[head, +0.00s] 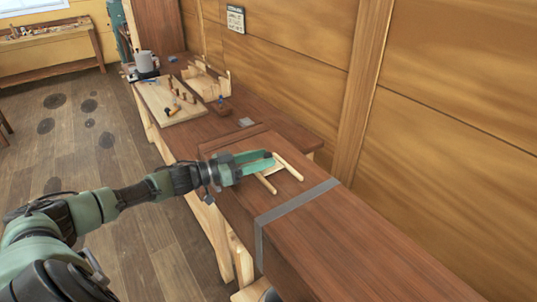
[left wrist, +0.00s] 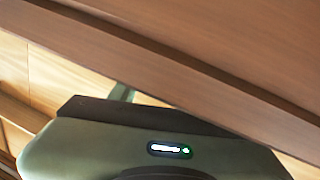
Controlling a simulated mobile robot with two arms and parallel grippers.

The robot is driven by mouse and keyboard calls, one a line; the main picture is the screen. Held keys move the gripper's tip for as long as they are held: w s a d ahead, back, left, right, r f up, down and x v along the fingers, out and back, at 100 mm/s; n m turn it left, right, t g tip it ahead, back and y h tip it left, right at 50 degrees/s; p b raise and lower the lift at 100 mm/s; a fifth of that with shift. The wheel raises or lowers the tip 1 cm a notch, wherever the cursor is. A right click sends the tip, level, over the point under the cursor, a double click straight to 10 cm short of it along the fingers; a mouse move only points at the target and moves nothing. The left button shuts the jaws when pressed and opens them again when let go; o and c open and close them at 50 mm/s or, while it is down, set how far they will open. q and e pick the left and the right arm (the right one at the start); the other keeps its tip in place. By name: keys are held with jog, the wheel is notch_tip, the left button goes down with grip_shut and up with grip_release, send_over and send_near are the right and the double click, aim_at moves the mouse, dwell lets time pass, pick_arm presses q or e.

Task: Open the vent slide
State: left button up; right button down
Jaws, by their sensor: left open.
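The vent slide seems to be the small pale piece (head: 274,170) between two light wooden rails on the brown wooden top in the head view. One rail (head: 289,167) lies on the far right side, the other (head: 266,184) on the near side. My left gripper (head: 268,160) is open, its green fingers reaching over the slide area from the left. The fingers partly hide the slide, and I cannot tell whether they touch it. The left wrist view shows my green gripper body under a brown wooden board (left wrist: 180,65); no slide is seen there. My right gripper is not in view.
A grey strap (head: 296,201) crosses the brown top in front of the rails. Behind, a bench holds a pale board with pegs (head: 170,102) and a wooden rack (head: 206,82). A panelled wall (head: 440,80) stands close on the right. The floor at left is open.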

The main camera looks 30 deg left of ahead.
pick_arm(q)
jog(key=shift+x, duration=1.2)
grip_shut()
dwell(0.6)
